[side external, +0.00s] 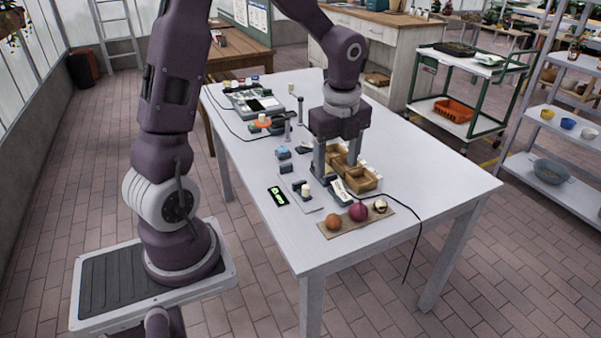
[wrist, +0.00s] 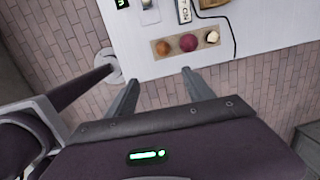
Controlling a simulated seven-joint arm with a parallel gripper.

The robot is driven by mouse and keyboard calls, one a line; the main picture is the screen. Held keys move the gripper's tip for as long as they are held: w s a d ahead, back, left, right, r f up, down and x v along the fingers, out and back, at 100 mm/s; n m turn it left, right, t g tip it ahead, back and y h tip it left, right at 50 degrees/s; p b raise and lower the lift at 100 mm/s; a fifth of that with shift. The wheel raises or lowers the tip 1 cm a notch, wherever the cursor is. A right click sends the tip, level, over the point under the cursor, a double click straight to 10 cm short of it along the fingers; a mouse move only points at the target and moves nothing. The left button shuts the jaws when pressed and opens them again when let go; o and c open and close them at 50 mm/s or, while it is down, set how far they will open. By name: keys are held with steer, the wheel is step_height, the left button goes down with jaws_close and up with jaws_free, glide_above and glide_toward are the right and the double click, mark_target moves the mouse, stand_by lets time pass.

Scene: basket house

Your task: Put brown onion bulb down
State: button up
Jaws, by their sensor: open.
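The brown onion bulb (side external: 333,222) rests at the left end of a tan board near the table's front edge. A red-purple bulb (side external: 358,211) and a whitish bulb (side external: 380,205) sit beside it on the same board (side external: 345,232). In the wrist view the brown bulb (wrist: 163,48) is the leftmost of the row, beyond my fingertips. My gripper (side external: 337,178) is open and points down above the table, behind the bulbs, in front of the small wooden trays. In the wrist view my gripper (wrist: 160,80) shows its two fingers spread apart with nothing between them.
Small wooden trays (side external: 362,180) stand close beside my fingers. A dark display (side external: 278,196) and a small weighing device (side external: 305,190) lie to the left. A black cable (side external: 420,215) runs over the right edge. The table's right side (side external: 440,170) is clear.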

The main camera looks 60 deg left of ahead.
steer(key=s+d+r+n+t, duration=0.1)
steer(key=s+d+r+n, duration=0.2)
steer(key=s+n, duration=0.3)
steer(key=s+d+r+n+t, duration=0.2)
steer(key=s+d+r+n, duration=0.2)
steer(key=s+n, duration=0.2)
steer(key=s+d+r+n+t+h, duration=0.1)
steer(key=s+d+r+n, duration=0.2)
steer(key=s+n, duration=0.3)
steer(key=shift+s+d+r+t, duration=0.35)
steer(key=shift+s+r+t, duration=0.05)
steer(key=shift+r, duration=0.35)
